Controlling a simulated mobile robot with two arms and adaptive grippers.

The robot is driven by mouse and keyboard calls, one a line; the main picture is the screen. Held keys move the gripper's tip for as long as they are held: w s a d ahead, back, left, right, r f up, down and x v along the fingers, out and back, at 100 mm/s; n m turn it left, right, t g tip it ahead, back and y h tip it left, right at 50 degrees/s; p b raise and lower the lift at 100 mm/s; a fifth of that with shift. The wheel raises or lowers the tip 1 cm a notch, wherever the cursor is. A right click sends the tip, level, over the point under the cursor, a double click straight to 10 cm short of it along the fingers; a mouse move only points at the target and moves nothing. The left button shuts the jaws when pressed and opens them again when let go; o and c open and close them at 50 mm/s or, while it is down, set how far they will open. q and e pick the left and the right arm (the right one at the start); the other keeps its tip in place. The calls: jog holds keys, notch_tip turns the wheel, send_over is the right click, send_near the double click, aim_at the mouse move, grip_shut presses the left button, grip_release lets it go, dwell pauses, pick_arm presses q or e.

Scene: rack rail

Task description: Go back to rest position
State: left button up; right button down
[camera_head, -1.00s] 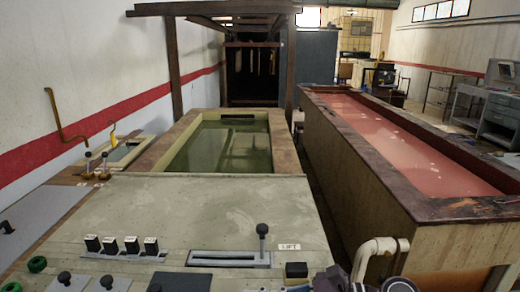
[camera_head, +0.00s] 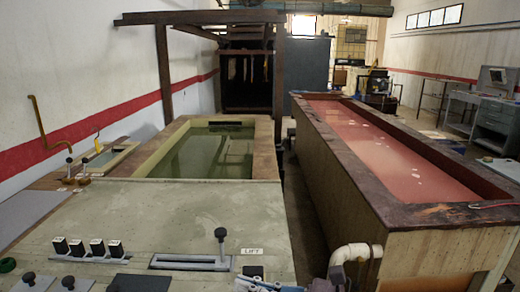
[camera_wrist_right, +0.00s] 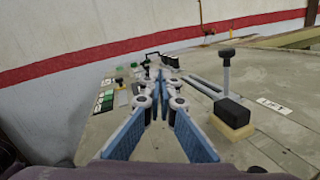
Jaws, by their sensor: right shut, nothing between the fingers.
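My right gripper (camera_head: 265,286) shows at the bottom edge of the head view, only partly in frame, over the near edge of the control panel (camera_head: 160,215). In the right wrist view my right gripper (camera_wrist_right: 155,68) has its blue-padded fingers meeting at the tips, with nothing between them. The lift lever (camera_head: 221,240) stands upright in its slot, at the slot's right end in the head view. It also shows in the right wrist view (camera_wrist_right: 227,72), to the right of the fingers and apart from them. My left gripper is not in view.
A black block (camera_head: 253,271) sits by the LIFT label (camera_head: 252,251). Several black-topped switches (camera_head: 78,248) stand on the panel's left. Beyond are a green-water tank (camera_head: 262,158) and, at right, a red-liquid tank (camera_head: 440,215) with a white pipe (camera_head: 350,252).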

jog(key=w+d+r+m+t+h, duration=0.1)
jog(key=w+d+m+t+h, duration=0.35)
jog(key=m, duration=0.65)
jog(key=w+d+r+m+t+h, duration=0.15)
jog(key=d+m+t+h, duration=0.3)
jog(key=m+t, duration=0.5)
jog(key=s+d+f+m+g+h, duration=0.2)
jog(key=d+f+m+g+h, duration=0.15)
jog(key=d+f+m, duration=0.35)
jog(key=s+d+f+m+g+h, duration=0.1)
jog(key=d+f+m+g+h, duration=0.1)
jog(key=d+f+m+h, duration=0.5)
jog(key=s+f+m+g+y, duration=0.1)
jog(key=s+f+m+g, duration=0.45)
jog(key=s+f, duration=0.55)
jog(key=s+f+m+g+y, duration=0.1)
jog(key=s+f+m+g, duration=0.6)
jog(key=s, duration=0.6)
notch_tip(320, 180, down, 28)
jog(key=s+n, duration=0.1)
jog(key=s, duration=0.2)
jog(key=s+d+f, duration=0.3)
jog(key=s+f, duration=1.1)
jog(key=s, duration=0.2)
jog(key=shift+f+n, duration=0.3)
jog(key=shift+h, duration=0.25)
